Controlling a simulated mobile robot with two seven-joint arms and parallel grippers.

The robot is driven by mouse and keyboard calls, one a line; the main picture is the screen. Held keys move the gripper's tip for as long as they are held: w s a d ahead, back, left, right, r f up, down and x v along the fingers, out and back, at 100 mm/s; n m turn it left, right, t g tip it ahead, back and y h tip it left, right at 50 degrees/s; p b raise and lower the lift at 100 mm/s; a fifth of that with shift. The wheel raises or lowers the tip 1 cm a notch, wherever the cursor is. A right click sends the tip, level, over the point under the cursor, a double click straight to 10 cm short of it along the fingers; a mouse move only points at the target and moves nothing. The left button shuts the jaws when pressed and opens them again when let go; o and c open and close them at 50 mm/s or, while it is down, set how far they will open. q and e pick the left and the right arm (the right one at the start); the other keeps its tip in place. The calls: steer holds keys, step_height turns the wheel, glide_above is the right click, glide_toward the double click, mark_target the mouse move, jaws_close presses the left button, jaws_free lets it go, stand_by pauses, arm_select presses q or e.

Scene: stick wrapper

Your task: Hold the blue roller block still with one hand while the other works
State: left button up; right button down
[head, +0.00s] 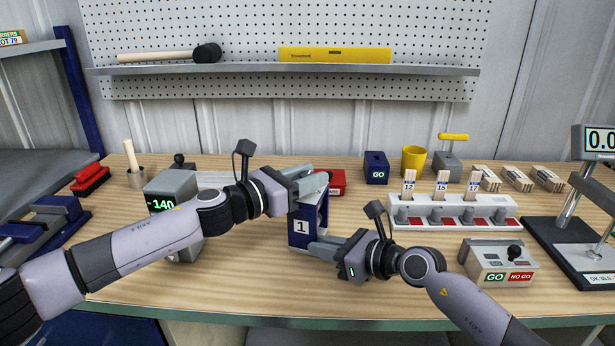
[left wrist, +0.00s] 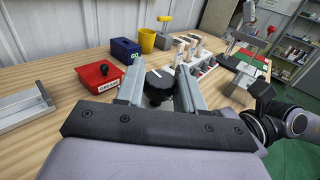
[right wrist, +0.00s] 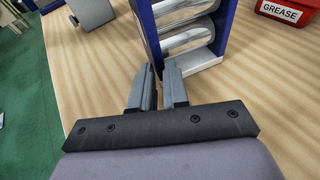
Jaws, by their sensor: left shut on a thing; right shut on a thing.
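The blue roller block (head: 303,236), marked 1, stands upright on the bench. The right wrist view shows its silver rollers (right wrist: 187,38) between blue side plates (right wrist: 143,22) above a pale base. My left gripper (head: 318,180) is at the top of the block. In the left wrist view its fingers are on either side of a black knob (left wrist: 159,86), shut on it. My right gripper (head: 314,245) is low at the block's near side. In the right wrist view its fingertips (right wrist: 160,76) are shut at the block's lower corner; the exact contact is partly hidden.
A red GREASE bin (head: 337,183) stands close behind the block. A grey box reading 140 (head: 163,200) stands to the left. A white rack (head: 450,215) with several tagged sticks and a GO / NO GO box (head: 497,265) stand to the right. The front bench is mostly clear.

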mark_target(307, 175)
arm_select(q)
steer(key=shift+m+g+h, duration=1)
steer(key=shift+m+g, duration=0.1)
steer(key=shift+g, duration=0.3)
steer(key=shift+s+f+g, duration=0.1)
steer(key=shift+g, duration=0.2)
steer(key=o, duration=0.9)
steer(key=shift+o, duration=0.2)
step_height(307, 175, up, 10)
steer(key=shift+r, duration=0.1)
